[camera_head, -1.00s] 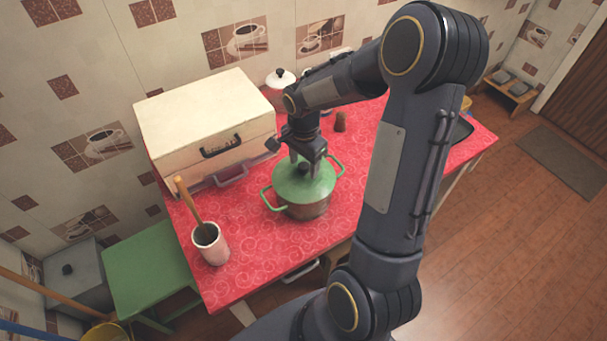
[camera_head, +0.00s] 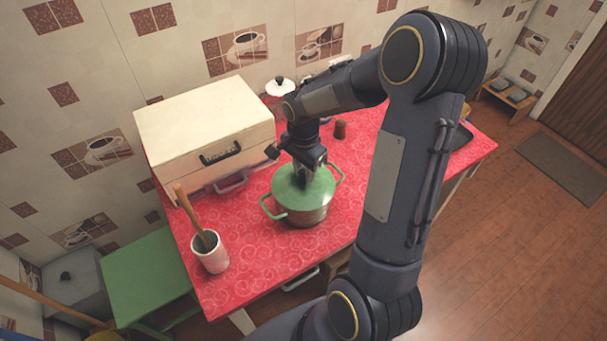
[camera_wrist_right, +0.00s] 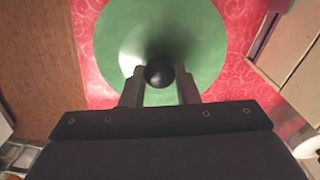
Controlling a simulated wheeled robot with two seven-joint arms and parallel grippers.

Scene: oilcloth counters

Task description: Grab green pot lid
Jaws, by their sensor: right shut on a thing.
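The green pot lid (camera_head: 288,187) rests on the pot (camera_head: 307,216), which has two green side handles and stands on the red oilcloth. My right gripper (camera_head: 304,180) points down at the middle of the lid from above. In the right wrist view the lid (camera_wrist_right: 205,40) is a large green disc with a dark round knob (camera_wrist_right: 159,73) at its centre. The fingers of my right gripper (camera_wrist_right: 160,84) are on either side of the knob, shut on it. My left gripper is not in view.
A cream box (camera_head: 200,120) with dark handle stands behind left of the pot. A white cup (camera_head: 210,254) with a wooden-handled tool is at the front left. A white-lidded jar (camera_head: 279,87) and a small brown shaker (camera_head: 340,130) stand behind. The red counter (camera_head: 262,270) is clear in front.

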